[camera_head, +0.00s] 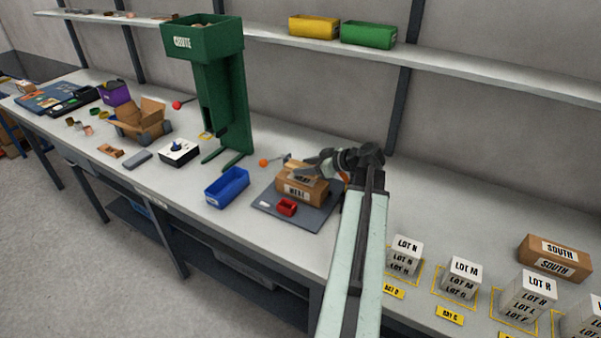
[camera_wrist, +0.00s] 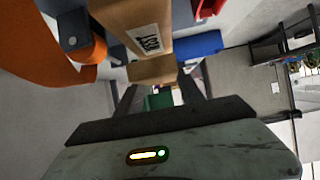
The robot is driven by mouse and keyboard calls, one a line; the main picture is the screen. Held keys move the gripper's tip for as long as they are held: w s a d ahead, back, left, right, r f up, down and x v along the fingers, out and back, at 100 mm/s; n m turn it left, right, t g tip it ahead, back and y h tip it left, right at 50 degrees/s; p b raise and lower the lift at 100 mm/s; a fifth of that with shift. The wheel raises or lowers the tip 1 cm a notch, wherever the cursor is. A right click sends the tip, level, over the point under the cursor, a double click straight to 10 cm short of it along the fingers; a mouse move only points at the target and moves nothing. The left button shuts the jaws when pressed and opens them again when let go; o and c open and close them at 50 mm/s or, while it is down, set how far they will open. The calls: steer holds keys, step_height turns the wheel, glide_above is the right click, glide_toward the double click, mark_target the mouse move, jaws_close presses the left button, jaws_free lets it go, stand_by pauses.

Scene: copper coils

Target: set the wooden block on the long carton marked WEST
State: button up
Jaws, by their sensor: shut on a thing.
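The long brown carton marked WEST (camera_head: 302,196) lies on a dark grey board in the middle of the bench. In the wrist view its label and side (camera_wrist: 128,14) show close in front of my gripper. My gripper (camera_head: 303,169) is over the carton's top, partly hidden by its own wrist. In the wrist view my gripper (camera_wrist: 158,92) has its two fingers on either side of a small tan wooden block (camera_wrist: 152,71), shut on it. The block appears right at the carton; I cannot tell whether it touches the top.
The grey board (camera_head: 325,215) also holds a small red bin (camera_head: 286,208). A blue bin (camera_head: 227,187) and the green CHUTE tower (camera_head: 222,100) stand to the left. An orange object (camera_wrist: 55,50) is close in the wrist view. White LOT blocks (camera_head: 404,255) and the SOUTH carton (camera_head: 553,259) stand right.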

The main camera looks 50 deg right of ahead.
mark_target(304, 180)
steer(key=f+b, duration=0.3)
steer(key=shift+w+d+f, duration=0.35)
steer(key=shift+f, duration=0.05)
steer(key=shift+s+f+b, duration=0.15)
steer(key=shift+s+b, duration=0.1)
steer(key=shift+b, duration=0.25)
steer(key=shift+w+a, duration=0.2)
steer(key=shift+w, duration=0.15)
steer(key=o, duration=1.4)
